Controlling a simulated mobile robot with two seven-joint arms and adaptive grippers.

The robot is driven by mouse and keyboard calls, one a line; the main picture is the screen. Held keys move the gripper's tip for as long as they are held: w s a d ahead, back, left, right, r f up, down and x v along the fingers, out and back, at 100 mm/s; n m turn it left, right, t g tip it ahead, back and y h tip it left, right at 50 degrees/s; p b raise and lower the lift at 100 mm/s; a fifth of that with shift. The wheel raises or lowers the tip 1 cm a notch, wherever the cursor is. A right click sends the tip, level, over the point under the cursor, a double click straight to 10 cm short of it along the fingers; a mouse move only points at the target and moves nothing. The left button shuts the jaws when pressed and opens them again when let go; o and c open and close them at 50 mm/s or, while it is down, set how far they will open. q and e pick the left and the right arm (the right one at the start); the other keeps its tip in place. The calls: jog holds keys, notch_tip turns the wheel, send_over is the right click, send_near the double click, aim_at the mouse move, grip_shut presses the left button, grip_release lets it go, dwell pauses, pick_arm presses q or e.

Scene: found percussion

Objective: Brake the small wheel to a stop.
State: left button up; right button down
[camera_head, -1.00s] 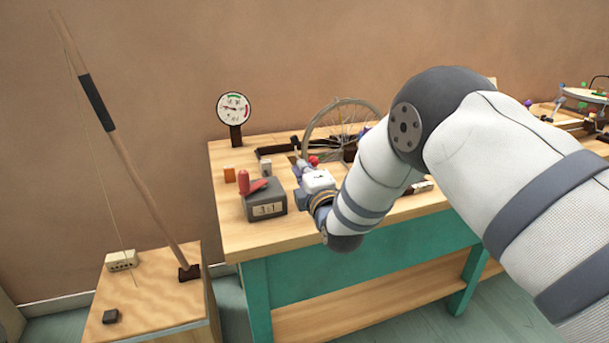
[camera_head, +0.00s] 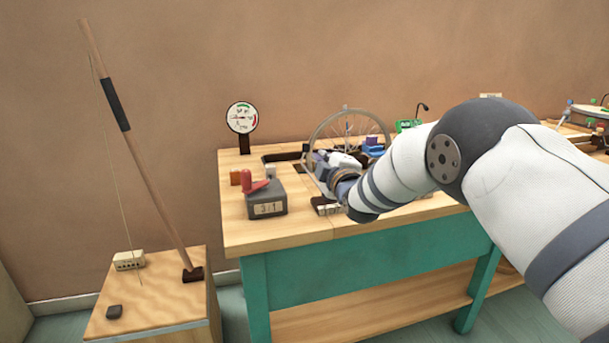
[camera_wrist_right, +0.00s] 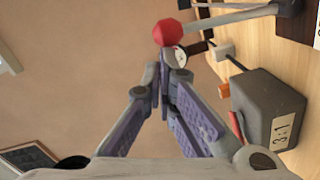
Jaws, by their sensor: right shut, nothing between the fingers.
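The small spoked wheel (camera_head: 316,131) stands upright on the bench in the head view, its lower part hidden by my right gripper and blue parts. My right gripper (camera_head: 311,160) is in front of its lower left side. In the right wrist view the gripper (camera_wrist_right: 164,75) is shut and empty, its fingertips just below a red ball (camera_wrist_right: 167,33) on a grey lever (camera_wrist_right: 235,18). I cannot tell whether the fingertips touch the ball. Whether the wheel is turning cannot be told. My left gripper is not in view.
A dark box (camera_head: 267,199) marked 3:1 with a red handle (camera_head: 253,182) stands left of my gripper. A round dial (camera_head: 242,117) stands at the bench's back left. A tilted pole (camera_head: 140,160) rises from a low wooden box. The bench's front left is clear.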

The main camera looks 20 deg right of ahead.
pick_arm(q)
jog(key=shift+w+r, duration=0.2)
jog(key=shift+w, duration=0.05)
pick_arm(e)
jog(key=shift+w+d+m, duration=0.2)
jog(key=shift+d+m, duration=0.5)
jog(key=shift+d, duration=0.8)
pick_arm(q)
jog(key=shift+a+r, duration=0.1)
pick_arm(e)
jog(key=shift+r, duration=0.15)
